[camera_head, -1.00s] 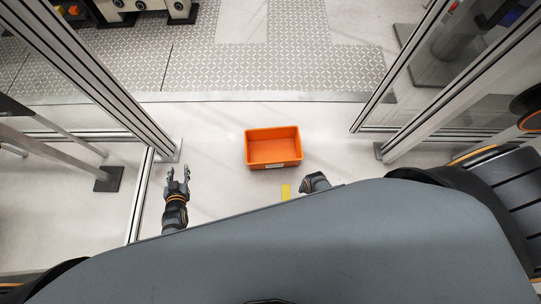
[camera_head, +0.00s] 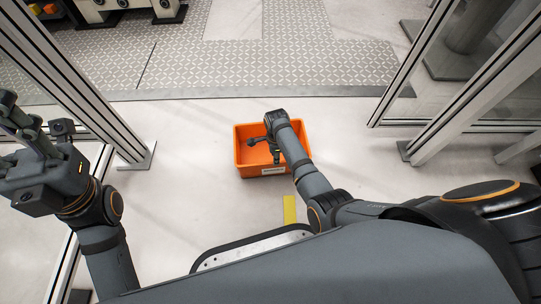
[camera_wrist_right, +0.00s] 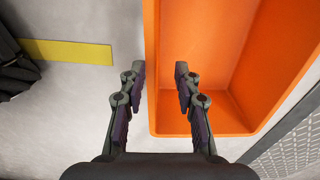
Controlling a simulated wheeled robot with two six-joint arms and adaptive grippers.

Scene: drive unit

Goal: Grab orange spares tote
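The orange tote (camera_head: 244,163) sits on the pale floor ahead of me, with a white label on its near wall; it looks empty inside. My right gripper (camera_head: 265,152) reaches over the tote from the right. In the right wrist view the fingers of the right gripper (camera_wrist_right: 160,85) are apart, and a wall of the tote (camera_wrist_right: 230,60) runs between them in the picture. I cannot tell whether they touch it. My left gripper (camera_head: 35,125) is raised at the left, away from the tote, with its fingers spread and empty.
A yellow floor strip (camera_head: 290,209) lies on the near side of the tote. Metal frame posts stand left (camera_head: 70,80) and right (camera_head: 430,75). A patterned metal floor (camera_head: 190,65) lies beyond. Floor on both sides of the tote is clear.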

